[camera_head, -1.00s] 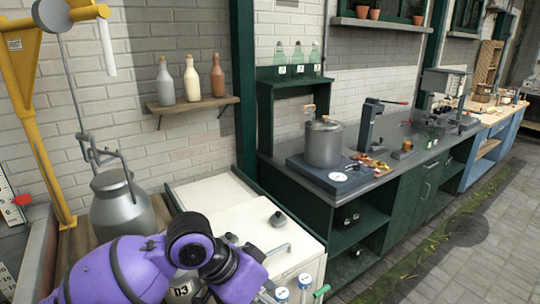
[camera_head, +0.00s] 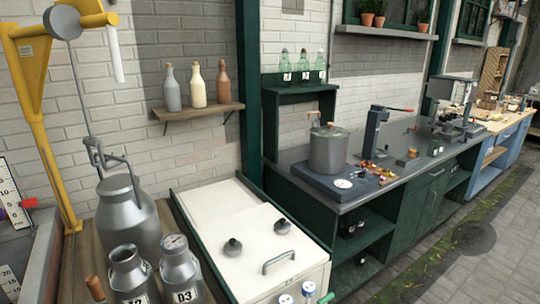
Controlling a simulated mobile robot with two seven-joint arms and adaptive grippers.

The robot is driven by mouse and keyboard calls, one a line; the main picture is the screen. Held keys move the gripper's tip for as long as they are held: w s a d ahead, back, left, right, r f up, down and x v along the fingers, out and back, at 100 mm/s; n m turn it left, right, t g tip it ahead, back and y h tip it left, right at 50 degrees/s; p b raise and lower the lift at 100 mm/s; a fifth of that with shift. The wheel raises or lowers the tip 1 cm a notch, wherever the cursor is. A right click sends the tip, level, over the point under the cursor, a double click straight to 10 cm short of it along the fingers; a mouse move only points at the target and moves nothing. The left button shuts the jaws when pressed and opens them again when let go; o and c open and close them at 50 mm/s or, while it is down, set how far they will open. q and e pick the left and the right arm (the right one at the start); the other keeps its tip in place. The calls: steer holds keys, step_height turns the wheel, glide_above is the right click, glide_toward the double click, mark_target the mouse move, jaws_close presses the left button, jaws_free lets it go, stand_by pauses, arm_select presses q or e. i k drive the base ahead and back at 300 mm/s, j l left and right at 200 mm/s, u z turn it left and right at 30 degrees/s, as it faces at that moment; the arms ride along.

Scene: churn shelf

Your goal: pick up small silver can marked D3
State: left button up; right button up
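The small silver can marked D3 (camera_head: 180,272) stands upright at the bottom of the head view, with its black-on-white label facing me and its lid on. Its lower end is cut off by the frame edge. A similar small silver can (camera_head: 131,272) with an open-looking neck stands just left of it; its label is partly cut off. Neither of my grippers is in view.
A white chest (camera_head: 255,247) with two dark knobs and a handle is at the right. Bottles stand on a wall shelf (camera_head: 198,108). A green workbench (camera_head: 345,203) lies beyond.

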mark_target(181, 274)
steer(key=i+l+u, duration=0.1)
steer(key=u, duration=0.25)
steer(key=i+l+u, duration=0.15)
steer(key=u, duration=0.25)
steer(key=i+l+u, duration=0.1)
steer(key=u, duration=0.25)
steer(key=l, duration=0.05)
